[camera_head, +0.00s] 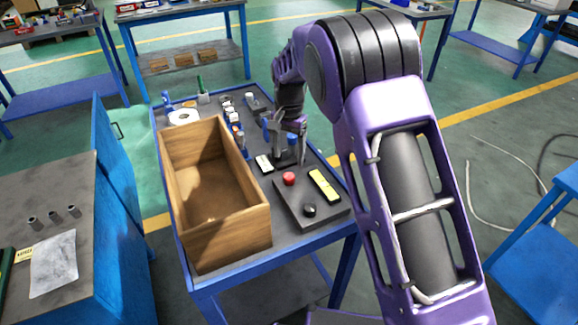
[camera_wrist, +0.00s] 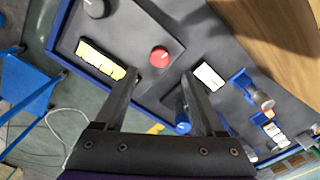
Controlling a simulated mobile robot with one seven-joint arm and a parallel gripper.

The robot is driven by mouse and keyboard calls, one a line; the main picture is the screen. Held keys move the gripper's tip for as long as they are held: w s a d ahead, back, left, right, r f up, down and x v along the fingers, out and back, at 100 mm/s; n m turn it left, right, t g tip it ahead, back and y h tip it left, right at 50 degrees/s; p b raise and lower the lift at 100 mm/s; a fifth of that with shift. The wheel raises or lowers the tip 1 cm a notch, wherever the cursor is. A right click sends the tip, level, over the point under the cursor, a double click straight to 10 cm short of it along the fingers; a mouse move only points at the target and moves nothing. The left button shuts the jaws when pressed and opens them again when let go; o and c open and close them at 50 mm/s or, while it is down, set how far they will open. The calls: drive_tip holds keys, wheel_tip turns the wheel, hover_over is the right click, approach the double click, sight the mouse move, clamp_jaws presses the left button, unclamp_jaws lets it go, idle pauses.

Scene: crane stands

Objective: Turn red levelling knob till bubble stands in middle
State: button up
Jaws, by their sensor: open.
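The red levelling knob (camera_head: 289,179) sits on a dark base plate (camera_head: 290,207) on the blue bench. It also shows in the wrist view (camera_wrist: 159,57), ahead of my fingertips. A yellow bubble level (camera_head: 324,185) lies on the same plate; in the wrist view (camera_wrist: 101,58) it has dark marks, but the bubble is too small to make out. A black knob (camera_head: 309,210) stands at the plate's near corner. My gripper (camera_head: 288,155) is open and empty, above the bench just behind the red knob and apart from it.
An open wooden box (camera_head: 262,222) stands left of the plate. A white-topped block (camera_head: 264,163) and a blue-based part (camera_wrist: 250,90) lie near the gripper. Several small parts fill the bench's far end. A blue cabinet (camera_head: 115,230) stands at left.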

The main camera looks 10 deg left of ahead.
wheel_tip(320, 180, up, 10)
drive_tip(key=shift+f+p, duration=0.15)
drive_tip(key=shift+p, duration=0.3)
